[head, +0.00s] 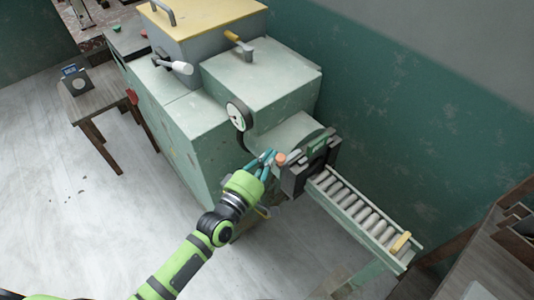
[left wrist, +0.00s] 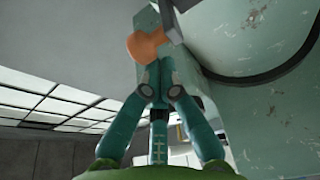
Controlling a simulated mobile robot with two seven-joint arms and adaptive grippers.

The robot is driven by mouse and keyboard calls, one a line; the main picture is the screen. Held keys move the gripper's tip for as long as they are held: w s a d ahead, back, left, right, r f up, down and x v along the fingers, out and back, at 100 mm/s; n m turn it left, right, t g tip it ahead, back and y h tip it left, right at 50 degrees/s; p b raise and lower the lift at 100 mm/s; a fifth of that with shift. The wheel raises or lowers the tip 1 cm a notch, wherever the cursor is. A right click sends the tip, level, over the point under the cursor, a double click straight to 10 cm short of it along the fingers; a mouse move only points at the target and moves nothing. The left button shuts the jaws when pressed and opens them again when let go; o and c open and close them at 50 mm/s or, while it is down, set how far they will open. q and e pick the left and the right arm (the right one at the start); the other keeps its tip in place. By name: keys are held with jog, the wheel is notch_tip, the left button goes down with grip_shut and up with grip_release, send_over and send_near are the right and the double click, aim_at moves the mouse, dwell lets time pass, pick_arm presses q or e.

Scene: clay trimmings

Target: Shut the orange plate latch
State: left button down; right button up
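The orange plate latch (head: 281,159) shows as a rounded orange knob on the dark plate block (head: 294,178) at the outlet of the green machine. In the left wrist view the orange latch (left wrist: 148,45) lies just past my fingertips, beside a grey bar. My left gripper (head: 268,158) is right beside the latch, on its left in the head view. In the left wrist view the teal fingers of my left gripper (left wrist: 153,82) come together at the tips with nothing seen between them. Whether the tips touch the knob I cannot tell. My right gripper is out of view.
The machine (head: 190,130) carries a round gauge (head: 239,115) and levers close behind my left gripper. A roller conveyor (head: 360,215) runs from the plate block toward the lower right. A small wooden table (head: 100,100) stands at the left. The floor at left is mostly clear.

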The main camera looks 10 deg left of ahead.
aim_at(283, 162)
pick_arm(q)
jog(key=shift+s+d+n+y, duration=0.1)
jog(key=shift+s+n+y, duration=0.05)
jog(key=shift+n+y, duration=0.15)
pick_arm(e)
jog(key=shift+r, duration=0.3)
pick_arm(q)
jog(key=s+d+n+y+p, duration=0.1)
jog(key=p, duration=0.1)
jog(key=shift+s+d+t+y+p, duration=0.3)
jog(key=shift+s+d+t+y, duration=0.1)
jog(key=shift+s+d, duration=0.4)
jog(key=shift+d, duration=0.15)
jog(key=d, duration=0.7)
jog(key=shift+s+d, duration=0.2)
jog(key=shift+s, duration=0.1)
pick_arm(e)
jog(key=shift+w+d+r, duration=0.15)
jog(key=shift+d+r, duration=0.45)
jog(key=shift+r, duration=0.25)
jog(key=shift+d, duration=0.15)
